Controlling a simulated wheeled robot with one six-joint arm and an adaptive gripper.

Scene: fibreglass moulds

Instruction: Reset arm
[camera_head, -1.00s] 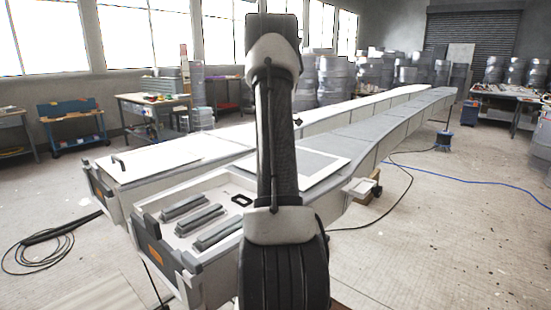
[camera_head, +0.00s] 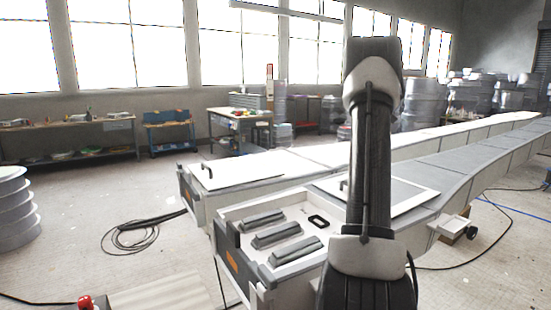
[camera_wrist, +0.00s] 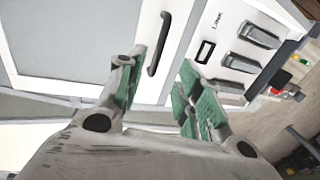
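In the wrist view my gripper (camera_wrist: 160,98) has its two green-padded fingers spread apart, with nothing between them. A dark lid handle (camera_wrist: 159,45) on a white-framed panel shows beyond the fingers. In the head view my arm stands upright in front of the long moulds, and the gripper itself cannot be made out there. The near mould (camera_head: 235,213) has an open compartment holding several grey bars (camera_head: 276,233) and a black rectangular ring (camera_head: 318,221). A white-edged panel with a grey middle (camera_head: 408,192) lies on the mould behind my arm, partly hidden.
A second mould with a white panel (camera_head: 238,174) lies to the left. A coiled black cable (camera_head: 135,238) lies on the floor. Workbenches (camera_head: 70,125) and a blue cart (camera_head: 168,130) stand by the windows. A stack of round forms (camera_head: 15,210) stands at the left edge.

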